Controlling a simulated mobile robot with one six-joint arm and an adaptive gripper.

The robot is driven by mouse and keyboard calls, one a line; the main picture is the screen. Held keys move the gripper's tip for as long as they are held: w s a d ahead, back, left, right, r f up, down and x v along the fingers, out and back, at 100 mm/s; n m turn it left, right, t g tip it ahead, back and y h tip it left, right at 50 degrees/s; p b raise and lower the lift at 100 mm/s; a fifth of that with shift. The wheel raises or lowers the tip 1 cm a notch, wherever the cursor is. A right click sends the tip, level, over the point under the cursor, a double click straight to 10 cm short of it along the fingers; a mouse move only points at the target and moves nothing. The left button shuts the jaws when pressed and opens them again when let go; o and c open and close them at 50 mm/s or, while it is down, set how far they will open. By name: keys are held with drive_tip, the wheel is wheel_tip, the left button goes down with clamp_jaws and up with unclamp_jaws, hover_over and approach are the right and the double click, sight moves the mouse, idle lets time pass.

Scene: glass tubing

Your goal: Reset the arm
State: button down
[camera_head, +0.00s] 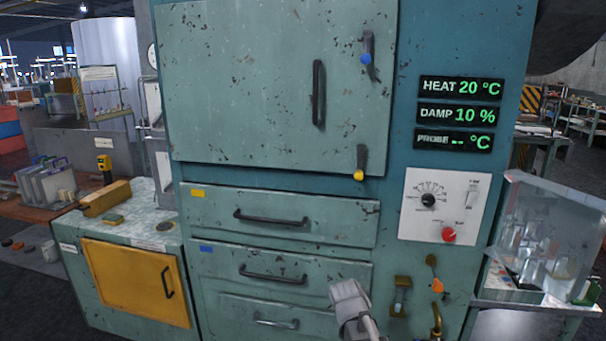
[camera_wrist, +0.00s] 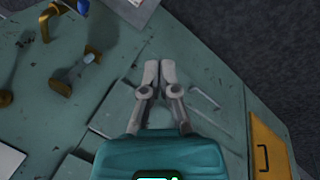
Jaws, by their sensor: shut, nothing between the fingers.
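My gripper (camera_wrist: 159,72) shows in the wrist view with its two pale grey fingers close together and nothing between them. It is in front of the lower teal cabinet front and touches nothing that I can make out. A pale grey part of my arm shows at the bottom centre of the head view, in front of the lowest drawer (camera_head: 245,312). The teal cabinet (camera_head: 400,60) has a large closed upper door (camera_head: 240,90) and drawers below it that look shut.
A control panel (camera_head: 445,205) with a dial and red knob is right of the drawers. Below it are an orange-tipped lever (camera_head: 437,285) and a brass tap (camera_head: 436,322). A glass-sided box (camera_head: 550,230) stands at right. A low cabinet with a closed yellow door (camera_head: 138,283) stands left.

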drive_tip(key=s+d+m+g+y, duration=0.1)
drive_tip(key=s+m+y, duration=0.2)
drive_tip(key=s, duration=0.6)
drive_tip(key=shift+s+d+f+m+g, duration=0.3)
drive_tip(key=shift+d+m+g, duration=0.1)
drive_tip(key=shift+m, duration=0.6)
drive_tip(key=shift+w+a, duration=0.1)
